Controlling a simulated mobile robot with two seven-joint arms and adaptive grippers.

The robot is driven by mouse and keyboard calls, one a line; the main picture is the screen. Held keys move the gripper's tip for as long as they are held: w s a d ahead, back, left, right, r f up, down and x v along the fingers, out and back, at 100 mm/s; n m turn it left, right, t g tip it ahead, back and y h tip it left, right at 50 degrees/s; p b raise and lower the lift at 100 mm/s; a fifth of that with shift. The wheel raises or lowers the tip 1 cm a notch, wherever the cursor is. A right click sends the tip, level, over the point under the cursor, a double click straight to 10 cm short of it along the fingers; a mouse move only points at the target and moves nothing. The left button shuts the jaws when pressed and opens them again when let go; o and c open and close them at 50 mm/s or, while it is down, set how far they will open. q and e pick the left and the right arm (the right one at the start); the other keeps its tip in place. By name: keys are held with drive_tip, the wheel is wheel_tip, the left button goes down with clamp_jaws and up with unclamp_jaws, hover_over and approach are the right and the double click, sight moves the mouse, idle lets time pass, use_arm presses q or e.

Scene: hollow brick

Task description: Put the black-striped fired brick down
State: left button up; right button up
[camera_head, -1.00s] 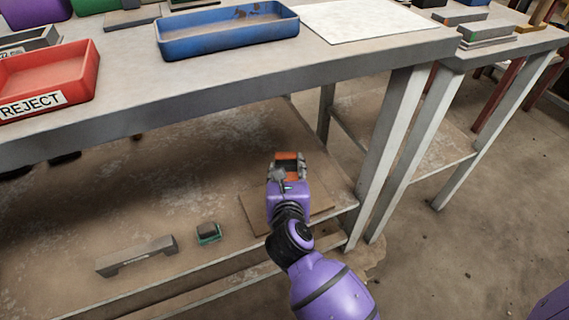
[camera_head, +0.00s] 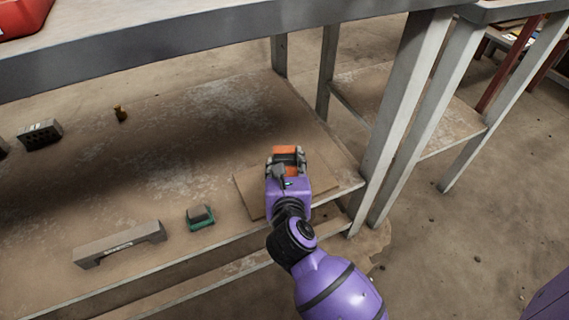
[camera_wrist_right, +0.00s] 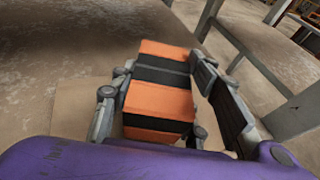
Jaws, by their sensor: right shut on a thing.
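The black-striped fired brick (camera_wrist_right: 160,85) is orange with black bands. In the right wrist view it sits between the two fingers of my right gripper (camera_wrist_right: 163,98), which is shut on it. In the head view the brick (camera_head: 286,151) shows at the tip of my right gripper (camera_head: 287,162), over a flat tan board (camera_head: 252,195) on the lower shelf (camera_head: 140,200). The gripper hides much of the brick's near side, and I cannot tell whether the brick touches the board. My left gripper is not in view.
Table legs (camera_head: 400,110) stand right of the board. The shelf's middle is clear.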

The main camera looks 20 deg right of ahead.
use_arm(q)
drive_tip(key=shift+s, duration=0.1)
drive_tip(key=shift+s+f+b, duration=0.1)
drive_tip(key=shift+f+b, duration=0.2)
drive_tip(key=shift+b, duration=0.05)
use_arm(e)
drive_tip(key=shift+f, duration=0.6)
drive_tip(key=o, duration=1.6)
drive_tip(key=shift+f, duration=0.1)
